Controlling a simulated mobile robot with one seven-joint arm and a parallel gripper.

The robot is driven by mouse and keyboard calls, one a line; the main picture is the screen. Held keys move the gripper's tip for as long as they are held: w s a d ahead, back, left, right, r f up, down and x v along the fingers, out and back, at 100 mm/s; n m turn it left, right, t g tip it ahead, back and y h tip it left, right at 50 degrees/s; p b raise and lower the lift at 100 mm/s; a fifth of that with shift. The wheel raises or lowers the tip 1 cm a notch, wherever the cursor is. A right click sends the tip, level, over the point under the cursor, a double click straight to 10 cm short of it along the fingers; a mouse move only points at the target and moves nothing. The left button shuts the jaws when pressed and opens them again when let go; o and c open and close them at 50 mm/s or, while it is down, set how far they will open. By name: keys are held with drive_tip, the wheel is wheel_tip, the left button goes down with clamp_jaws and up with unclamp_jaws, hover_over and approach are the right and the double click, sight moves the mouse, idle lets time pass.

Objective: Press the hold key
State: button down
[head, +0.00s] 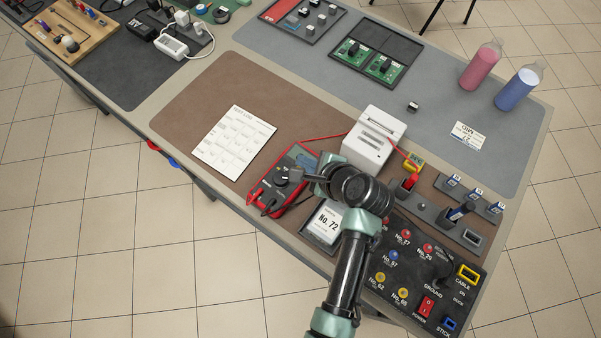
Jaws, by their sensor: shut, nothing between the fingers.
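A red and black multimeter (268,194) lies on the brown mat, with a round dial near its middle. My gripper (298,174) is shut and empty. In the picture its tip lies over the multimeter's face, to the right of the dial. I cannot tell whether the tip touches the meter or hovers above it. The hold key cannot be made out; it is too small or hidden by my gripper.
A white box-shaped device (375,138) stands right of the multimeter. A display reading No. 72 (326,224) and a black panel (407,267) with coloured sockets lie near my arm. A red lead runs behind the meter. A paper sheet (234,142) lies left.

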drive_tip(key=shift+f, duration=0.85)
drive_tip(key=shift+f, duration=0.1)
idle(1.3)
drive_tip(key=shift+f+b, duration=0.3)
drive_tip(key=shift+f, duration=0.35)
idle(0.8)
drive_tip(key=shift+r, duration=0.15)
drive_tip(key=shift+r+p, duration=0.6)
drive_tip(key=shift+p, duration=0.3)
wheel_tip(320, 180, up, 5)
drive_tip(key=p, duration=0.5)
drive_tip(key=shift+r+p, duration=0.1)
drive_tip(key=shift+p, duration=0.2)
